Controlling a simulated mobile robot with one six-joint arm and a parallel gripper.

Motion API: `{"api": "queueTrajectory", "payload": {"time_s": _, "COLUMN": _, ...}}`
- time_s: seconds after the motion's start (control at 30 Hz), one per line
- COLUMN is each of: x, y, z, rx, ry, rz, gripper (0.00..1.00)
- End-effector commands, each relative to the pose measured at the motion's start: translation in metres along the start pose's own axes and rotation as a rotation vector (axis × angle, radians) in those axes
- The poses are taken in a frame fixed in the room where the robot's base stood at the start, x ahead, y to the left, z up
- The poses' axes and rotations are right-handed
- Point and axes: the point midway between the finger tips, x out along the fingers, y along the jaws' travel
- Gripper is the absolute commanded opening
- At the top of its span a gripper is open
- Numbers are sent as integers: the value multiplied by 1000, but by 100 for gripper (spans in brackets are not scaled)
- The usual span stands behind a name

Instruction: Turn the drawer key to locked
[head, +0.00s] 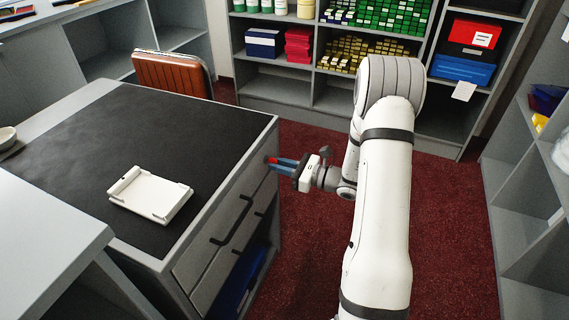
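My gripper (282,163) reaches in from the right, level with the upper side of the grey drawer unit (276,127). Its blue fingers point left at the drawer front, near its far corner. A small red thing (272,160), probably the drawer key, shows at the fingertips. I cannot tell whether the fingers are closed on it or only around it. The key's angle and the lock face are too small and too hidden to read. The drawer fronts (222,230) carry dark handles and look closed.
A white tray-like holder (150,194) lies on the black desk top (185,130). A brown chair (172,74) stands behind the desk. Shelves (285,96) with coloured boxes line the back. A grey shelf unit (505,205) stands at the right. Red carpet (305,245) is clear between.

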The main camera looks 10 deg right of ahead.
Motion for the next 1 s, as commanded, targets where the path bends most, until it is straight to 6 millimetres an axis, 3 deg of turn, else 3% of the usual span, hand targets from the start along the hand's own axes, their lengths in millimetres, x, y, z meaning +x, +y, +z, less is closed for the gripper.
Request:
{"api": "queueTrajectory", "payload": {"time_s": 0.2, "x": 0, "y": -1, "z": 1, "rx": -2, "ry": -3, "rz": -1, "gripper": 30}}
{"api": "queueTrajectory", "payload": {"time_s": 0.47, "x": -2, "y": -2, "z": 2, "rx": -3, "ry": -5, "rz": -4, "gripper": 30}}
{"api": "queueTrajectory", "payload": {"time_s": 1.0, "x": -75, "y": -1, "z": 2, "rx": -2, "ry": -4, "rz": -4, "gripper": 30}}
